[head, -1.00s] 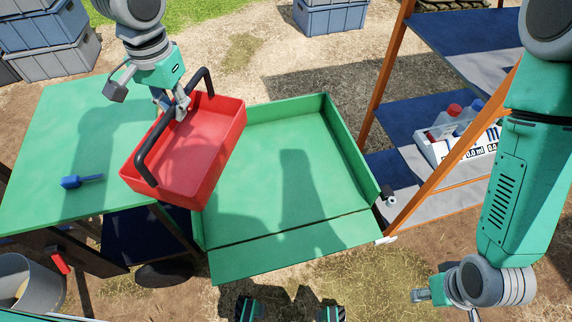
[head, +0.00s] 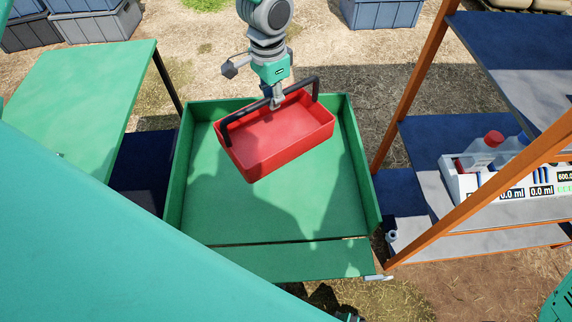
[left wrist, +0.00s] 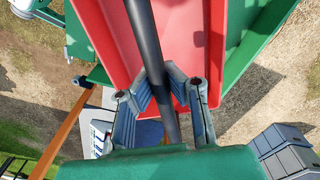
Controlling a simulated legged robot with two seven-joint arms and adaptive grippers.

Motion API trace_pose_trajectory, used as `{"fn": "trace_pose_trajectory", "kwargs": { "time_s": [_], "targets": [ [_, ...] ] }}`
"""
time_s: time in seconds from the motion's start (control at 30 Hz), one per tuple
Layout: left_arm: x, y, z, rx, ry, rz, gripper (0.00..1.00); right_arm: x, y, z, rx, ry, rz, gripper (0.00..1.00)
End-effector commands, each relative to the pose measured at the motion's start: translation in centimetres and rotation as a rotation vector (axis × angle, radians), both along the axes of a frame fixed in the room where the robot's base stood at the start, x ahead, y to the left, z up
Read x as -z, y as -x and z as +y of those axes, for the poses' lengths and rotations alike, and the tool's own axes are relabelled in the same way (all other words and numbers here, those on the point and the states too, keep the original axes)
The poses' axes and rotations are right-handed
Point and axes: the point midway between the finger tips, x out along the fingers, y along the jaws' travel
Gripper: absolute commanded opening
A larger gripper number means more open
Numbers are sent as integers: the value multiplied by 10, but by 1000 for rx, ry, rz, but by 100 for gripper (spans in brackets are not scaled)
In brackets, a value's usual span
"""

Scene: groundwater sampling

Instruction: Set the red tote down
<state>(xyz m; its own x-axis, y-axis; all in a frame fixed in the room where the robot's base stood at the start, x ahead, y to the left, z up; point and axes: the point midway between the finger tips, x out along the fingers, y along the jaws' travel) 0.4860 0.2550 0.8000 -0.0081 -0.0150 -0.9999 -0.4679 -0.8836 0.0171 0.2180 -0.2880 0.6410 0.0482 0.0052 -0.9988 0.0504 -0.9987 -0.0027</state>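The red tote (head: 280,137) is an open, empty box with a black bar handle (head: 240,113). It hangs over the green tray (head: 285,215), which has raised side walls and a lowered front flap. My left gripper (head: 276,102) is shut on the handle near its middle. In the left wrist view, the fingers (left wrist: 163,85) close around the dark handle bar, with the red tote (left wrist: 105,35) beyond. Whether the tote's underside touches the tray is hidden, but it looks held above it. My right gripper is out of view.
A green table (head: 75,95) stands to the left. On the right is an orange-framed shelf (head: 425,165) with a white dispenser (head: 515,187) and bottles. Storage crates (head: 95,22) stand at the back. The tray's front half is bare.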

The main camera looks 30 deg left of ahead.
Motion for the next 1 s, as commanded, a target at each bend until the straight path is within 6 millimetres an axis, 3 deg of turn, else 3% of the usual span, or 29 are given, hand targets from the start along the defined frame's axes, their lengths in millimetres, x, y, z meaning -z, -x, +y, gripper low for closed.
{"fn": "trace_pose_trajectory", "kwargs": {
  "time_s": [0.03, 0.1, 0.4, 0.63, 0.9, 1.0],
  "targets": [
    [23, -4, 8, 41, 1, 2, 0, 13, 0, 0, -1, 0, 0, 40],
    [44, -9, 16, 108, 4, 0, 0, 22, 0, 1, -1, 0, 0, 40],
    [127, -26, 42, 404, -15, -6, 0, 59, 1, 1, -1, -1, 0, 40],
    [158, -31, 51, 526, -26, -6, 0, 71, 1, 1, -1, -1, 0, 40],
    [208, -31, 56, 536, -23, -6, 0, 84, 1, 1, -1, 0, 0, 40],
    [217, -31, 57, 534, -22, -7, 0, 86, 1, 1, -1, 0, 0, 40]
  ]
}}
